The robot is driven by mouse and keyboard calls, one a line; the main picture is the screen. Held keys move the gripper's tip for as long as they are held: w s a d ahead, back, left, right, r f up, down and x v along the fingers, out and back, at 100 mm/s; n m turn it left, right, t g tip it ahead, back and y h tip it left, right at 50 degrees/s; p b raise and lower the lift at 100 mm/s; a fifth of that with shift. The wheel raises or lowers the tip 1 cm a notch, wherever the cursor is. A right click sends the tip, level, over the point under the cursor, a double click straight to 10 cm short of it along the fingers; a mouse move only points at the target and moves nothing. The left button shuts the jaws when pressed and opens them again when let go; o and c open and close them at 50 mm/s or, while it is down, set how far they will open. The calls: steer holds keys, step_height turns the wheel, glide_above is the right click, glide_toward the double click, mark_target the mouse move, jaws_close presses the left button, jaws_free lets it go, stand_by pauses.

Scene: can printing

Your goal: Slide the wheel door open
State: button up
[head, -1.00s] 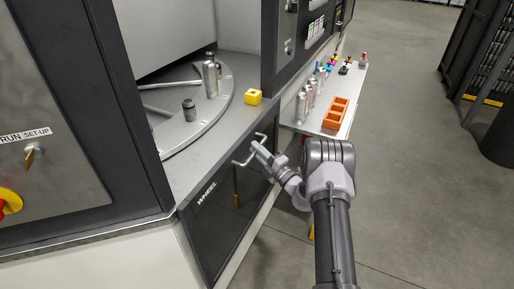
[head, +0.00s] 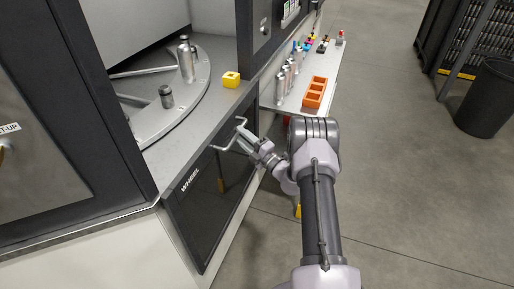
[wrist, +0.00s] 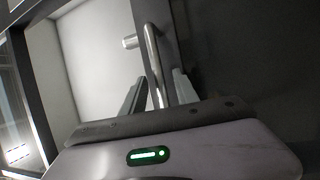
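The wheel door (head: 215,205) is a dark panel labelled WHEEL, low on the machine's front in the head view. It looks closed. A metal bar handle (head: 222,148) stands out near its upper edge. My gripper (head: 243,138) is at the right end of this handle. In the wrist view, the handle bar (wrist: 154,65) runs down between the two fingers of my gripper (wrist: 160,85). The fingers stand apart, with what look like small gaps beside the bar. Contact at the fingertips cannot be made out.
A side table (head: 290,99) with an orange tray (head: 315,92) and bottles stands beyond my arm. The floor at right is open, with a dark bin (head: 485,98).

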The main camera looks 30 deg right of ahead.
steer(key=p+v, duration=0.1)
steer(key=v, duration=1.4)
steer(key=shift+s, duration=0.15)
